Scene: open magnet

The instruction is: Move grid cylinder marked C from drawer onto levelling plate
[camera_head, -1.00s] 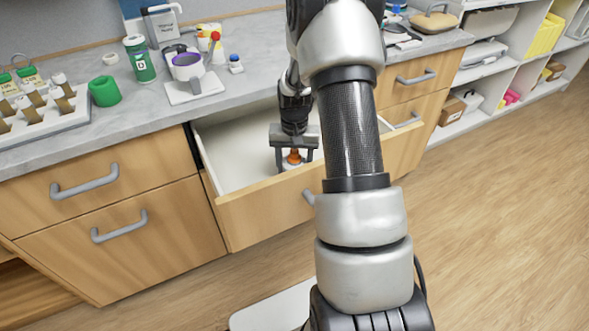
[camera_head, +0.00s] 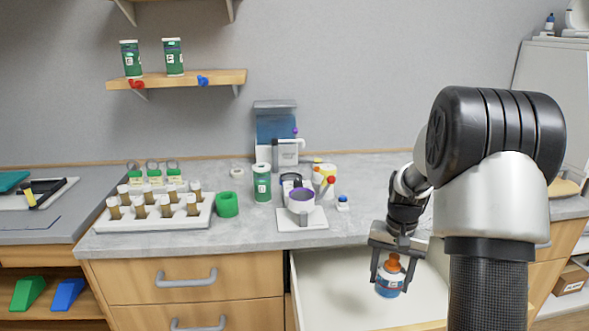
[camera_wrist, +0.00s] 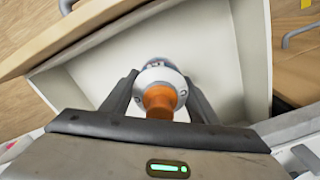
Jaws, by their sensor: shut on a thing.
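My gripper (camera_head: 391,284) is shut on an orange-topped white bottle-like cylinder (camera_head: 390,280) with a blue label, held upright between the fingers. The gripper is over the open drawer (camera_head: 328,283), at its right part. In the wrist view the orange top (camera_wrist: 160,100) sits between the two fingers, with the pale drawer floor behind. A white square plate (camera_head: 286,223) on the counter carries a purple-rimmed white cup (camera_head: 301,202); I cannot tell whether this is the levelling plate.
On the counter (camera_head: 255,228) stand a green labelled jar (camera_head: 262,184), a green ring (camera_head: 227,205), a white rack (camera_head: 160,219) with several brown-filled vials, and a small blue-capped bottle (camera_head: 342,203). Bare counter lies right of the plate. A wall shelf (camera_head: 190,79) is above.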

